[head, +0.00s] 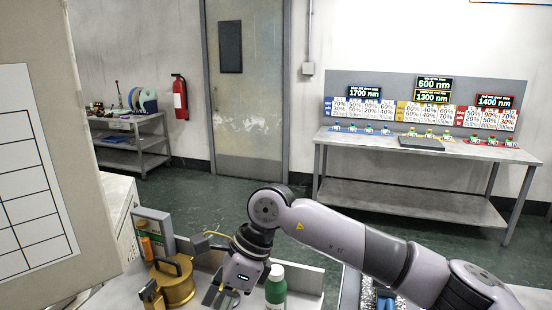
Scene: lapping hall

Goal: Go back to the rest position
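My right arm comes in from the right side of the head view and bends down at its elbow over the near worktop. My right gripper (222,297) points down at the bottom of the view, between a brass-coloured round lidded piece and a green bottle. Its fingertips are small and partly cut by the lower edge, so I cannot tell whether it is open or shut, or whether it touches anything. My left gripper is not in view.
Close by stand the brass piece (174,283), a green bottle with white cap (276,289) and an orange bottle (146,247). A large beige panel (45,150) blocks the left. Behind lie open floor (220,185), a door (246,90) and a bench (380,145) with signs.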

